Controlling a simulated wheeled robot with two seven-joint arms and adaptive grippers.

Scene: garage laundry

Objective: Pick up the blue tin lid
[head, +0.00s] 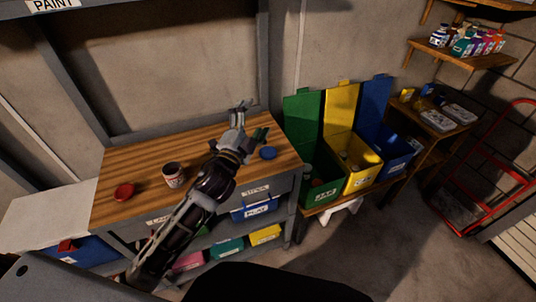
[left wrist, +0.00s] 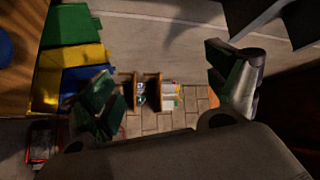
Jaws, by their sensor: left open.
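The blue tin lid (head: 268,153) lies flat on the wooden worktop (head: 140,155), near its right end. A blue patch at the left edge of the left wrist view (left wrist: 4,47) looks like the same lid, partly cut off. My left gripper (head: 250,120) is open and empty. It is above the back right part of the worktop, up and to the left of the lid in the head view, and not touching it. Its two spread fingers also show in the left wrist view (left wrist: 160,82). My right gripper is not in view.
A red lid (head: 123,191) and an open tin (head: 174,174) stand on the worktop, left of my arm. Green (head: 322,190), yellow (head: 362,178) and blue (head: 395,163) bins with raised lids stand right of the worktop. A red hand truck (head: 478,170) is at far right.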

